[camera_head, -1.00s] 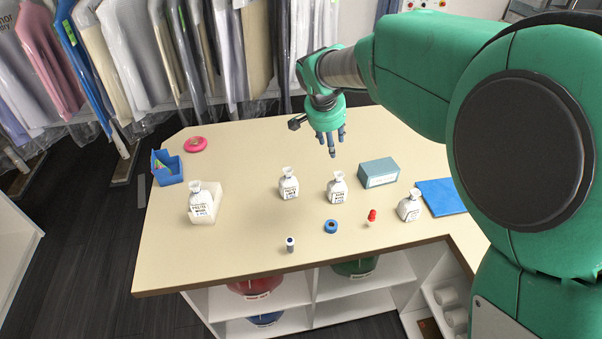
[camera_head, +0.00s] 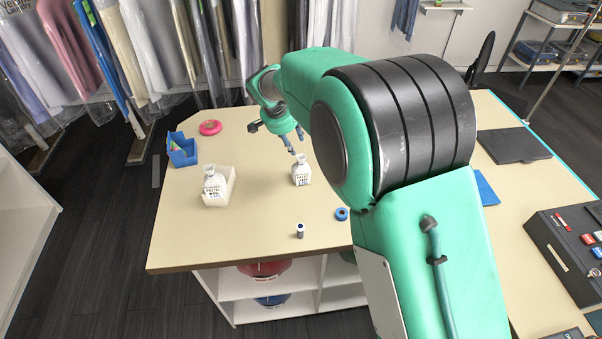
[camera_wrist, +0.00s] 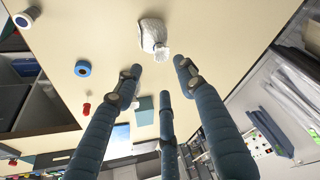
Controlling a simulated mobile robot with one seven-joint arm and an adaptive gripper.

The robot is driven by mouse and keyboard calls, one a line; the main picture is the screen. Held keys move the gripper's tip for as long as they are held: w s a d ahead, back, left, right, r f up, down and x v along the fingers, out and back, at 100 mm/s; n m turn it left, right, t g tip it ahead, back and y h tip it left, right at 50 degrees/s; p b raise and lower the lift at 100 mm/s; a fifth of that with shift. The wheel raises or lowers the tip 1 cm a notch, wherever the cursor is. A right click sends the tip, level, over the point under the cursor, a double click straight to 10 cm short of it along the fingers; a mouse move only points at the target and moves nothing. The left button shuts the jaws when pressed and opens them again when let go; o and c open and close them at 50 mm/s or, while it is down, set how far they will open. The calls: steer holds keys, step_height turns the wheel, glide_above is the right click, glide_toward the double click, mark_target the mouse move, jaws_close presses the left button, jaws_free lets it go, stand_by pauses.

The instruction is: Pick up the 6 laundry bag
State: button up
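A small white tied bag with dark printing (camera_head: 301,172) stands upright on the counter just below my gripper. In the wrist view a white bag (camera_wrist: 152,34) lies just beyond the fingertips, apart from them; its print cannot be read there. A similar white bag (camera_head: 214,186) stands in a white tray at the left. My gripper (camera_head: 295,143) is open and empty; its three fingers (camera_wrist: 157,80) are spread in the wrist view. My arm hides the right part of the counter in the head view. I cannot tell which bag carries a 6.
On the counter (camera_head: 255,220) are the white tray (camera_head: 221,202), a blue bin (camera_head: 183,151), a pink ring (camera_head: 210,128), a blue tape roll (camera_head: 342,214) and a small white cylinder (camera_head: 300,231). Red and blue round items (camera_head: 267,268) sit on shelves below. Hanging garments line the back.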

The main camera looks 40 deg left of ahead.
glide_toward(300, 158)
steer(key=shift+x, duration=2.45)
steer(key=shift+x, duration=2.6)
jaws_close()
